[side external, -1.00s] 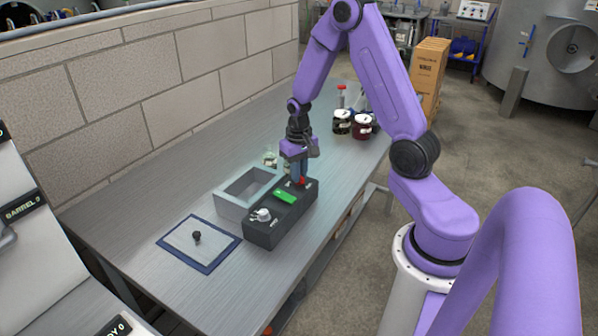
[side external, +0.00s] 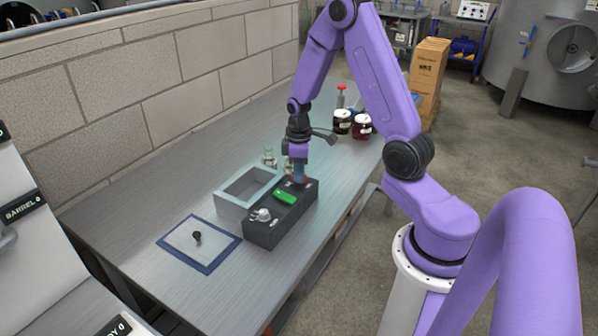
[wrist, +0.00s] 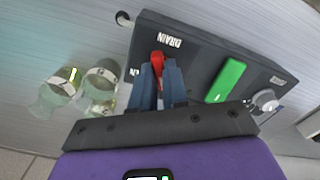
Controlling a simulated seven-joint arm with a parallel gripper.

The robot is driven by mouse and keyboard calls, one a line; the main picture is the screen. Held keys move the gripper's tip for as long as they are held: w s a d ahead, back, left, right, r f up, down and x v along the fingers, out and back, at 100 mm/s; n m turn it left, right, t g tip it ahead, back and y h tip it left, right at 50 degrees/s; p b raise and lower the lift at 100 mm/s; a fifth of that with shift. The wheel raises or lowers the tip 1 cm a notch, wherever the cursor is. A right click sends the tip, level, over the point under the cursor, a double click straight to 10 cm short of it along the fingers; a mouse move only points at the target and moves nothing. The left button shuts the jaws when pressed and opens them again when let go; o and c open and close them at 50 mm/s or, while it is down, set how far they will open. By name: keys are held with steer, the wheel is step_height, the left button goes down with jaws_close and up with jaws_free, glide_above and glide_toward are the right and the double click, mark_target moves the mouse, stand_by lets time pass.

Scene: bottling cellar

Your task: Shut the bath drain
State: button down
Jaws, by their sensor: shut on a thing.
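A dark control box (side external: 265,232) stands against the near side of the grey open-topped bath (side external: 231,209). In the wrist view, a red drain lever (wrist: 157,62) sits on the box beside the word DRAIN (wrist: 170,42). My gripper (wrist: 158,80) is shut on the red lever, its blue fingers on either side of it. Another label beside the fingers is partly hidden. In the side view my gripper (side external: 300,176) is at the far end of the box and hides most of the lever. The drain itself is not visible.
The box also carries a green switch (wrist: 226,80) and a silver knob (wrist: 265,100). Clear glassware (wrist: 100,88) stands close to my gripper. A blue-edged plate with a black knob (side external: 197,237) lies left of the box. Jars (side external: 342,121) stand farther back.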

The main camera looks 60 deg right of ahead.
steer(key=shift+n, duration=1.5)
steer(key=c, duration=1.1)
jaws_free()
steer(key=shift+c, duration=0.2)
steer(key=shift+r, duration=0.15)
step_height(320, 180, up, 17)
steer(key=shift+r, duration=0.1)
